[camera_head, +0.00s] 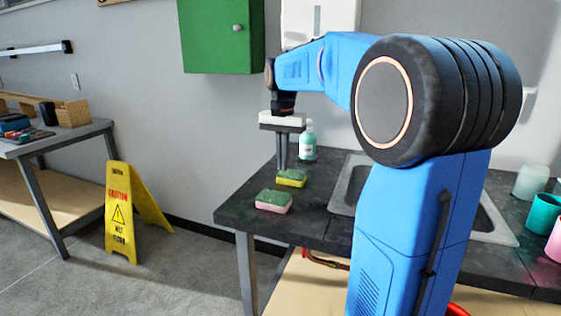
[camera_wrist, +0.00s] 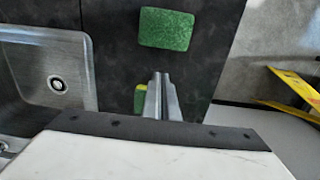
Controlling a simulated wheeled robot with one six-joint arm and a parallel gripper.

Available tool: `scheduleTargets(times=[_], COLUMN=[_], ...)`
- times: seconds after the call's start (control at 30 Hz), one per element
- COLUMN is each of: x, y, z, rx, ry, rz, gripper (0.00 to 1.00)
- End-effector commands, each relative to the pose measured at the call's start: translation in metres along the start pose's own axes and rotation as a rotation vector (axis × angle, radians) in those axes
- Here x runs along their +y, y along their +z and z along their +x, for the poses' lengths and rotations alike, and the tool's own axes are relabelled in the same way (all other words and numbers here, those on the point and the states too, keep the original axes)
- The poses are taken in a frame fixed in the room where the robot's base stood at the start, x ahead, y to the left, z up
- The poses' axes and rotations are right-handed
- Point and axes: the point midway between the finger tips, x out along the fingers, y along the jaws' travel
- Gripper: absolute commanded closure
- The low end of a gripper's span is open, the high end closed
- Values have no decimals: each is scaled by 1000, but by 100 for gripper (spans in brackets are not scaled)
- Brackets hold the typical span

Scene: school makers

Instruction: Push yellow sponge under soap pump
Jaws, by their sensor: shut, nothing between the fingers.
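The yellow sponge (camera_head: 291,180), with a green top, lies on the dark counter in the head view. In the wrist view the yellow sponge (camera_wrist: 140,99) shows only in part, left of my fingers and partly hidden by them. My gripper (camera_head: 283,166) points down at the sponge, shut and empty; in the wrist view my gripper (camera_wrist: 163,90) shows its two fingers together. I cannot tell whether the fingers touch the sponge. The soap pump (camera_head: 308,144), a teal bottle with a white top, stands upright behind the yellow sponge, apart from it.
A pink sponge (camera_head: 273,202) with a green top lies nearer the counter's front left edge. A metal sink (camera_head: 347,186) is to the right, with cups (camera_head: 543,213) beyond it. A yellow wet-floor sign (camera_head: 119,213) stands on the floor to the left. A green cabinet (camera_head: 217,38) hangs above.

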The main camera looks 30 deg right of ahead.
Motion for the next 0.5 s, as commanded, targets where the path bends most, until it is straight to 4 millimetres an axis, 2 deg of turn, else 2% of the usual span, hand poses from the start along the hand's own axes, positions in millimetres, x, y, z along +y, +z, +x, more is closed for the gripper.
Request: scheduleTargets(times=[0.2, 0.5], x=[0, 0], y=[0, 1], z=[38, 81], rx=[-1, -1], ry=[1, 1], rz=[-1, -1], gripper=[100, 100])
